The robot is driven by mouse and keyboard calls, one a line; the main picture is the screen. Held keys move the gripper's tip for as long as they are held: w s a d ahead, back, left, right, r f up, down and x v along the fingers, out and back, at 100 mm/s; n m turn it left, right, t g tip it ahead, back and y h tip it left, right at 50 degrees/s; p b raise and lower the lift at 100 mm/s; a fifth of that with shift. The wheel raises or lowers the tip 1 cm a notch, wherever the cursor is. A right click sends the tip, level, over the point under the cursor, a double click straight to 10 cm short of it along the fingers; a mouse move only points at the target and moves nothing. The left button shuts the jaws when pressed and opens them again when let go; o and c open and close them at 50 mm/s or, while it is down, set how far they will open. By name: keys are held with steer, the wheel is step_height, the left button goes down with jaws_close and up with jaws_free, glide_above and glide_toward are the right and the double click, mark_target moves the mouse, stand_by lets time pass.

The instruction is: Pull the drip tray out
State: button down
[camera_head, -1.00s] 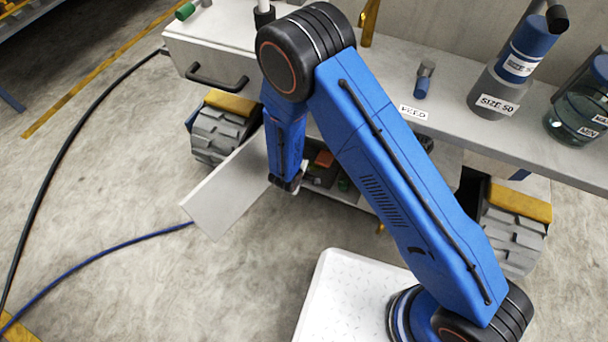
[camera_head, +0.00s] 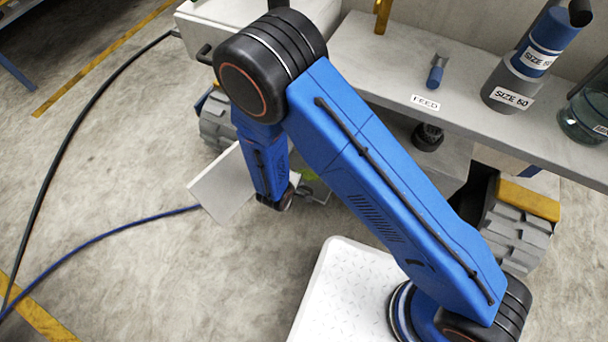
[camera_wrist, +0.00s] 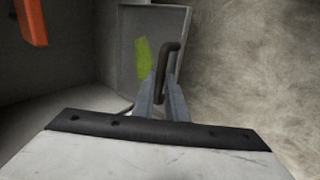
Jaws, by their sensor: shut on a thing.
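The drip tray (camera_wrist: 128,42) is a shallow grey tray with a raised rim and a green patch inside. In the wrist view it lies ahead of my gripper (camera_wrist: 161,95), whose two grey fingers are shut on the tray's dark bent handle (camera_wrist: 168,60). In the head view the tray (camera_head: 318,192) shows only in part, low in front of the bench, beside my gripper (camera_head: 276,200). My arm hides the rest of it and the handle there.
A pale flat panel (camera_head: 222,188) stands just left of my gripper. An orange thing (camera_wrist: 31,20) is at upper left in the wrist view. The bench (camera_head: 390,60) carries a blue-and-grey cylinder (camera_head: 512,88) and a glass jar (camera_head: 585,115). Floor at left is mostly clear.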

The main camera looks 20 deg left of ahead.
steer(key=shift+s+a, duration=0.2)
steer(key=shift+s, duration=1.5)
steer(key=c, duration=1.8)
jaws_free()
steer(key=shift+o, duration=0.2)
steer(key=d+v, duration=0.1)
steer(key=v, duration=1.6)
steer(key=shift+a+r, duration=0.2)
steer(key=shift+a, duration=0.25)
steer(key=shift+s, duration=0.15)
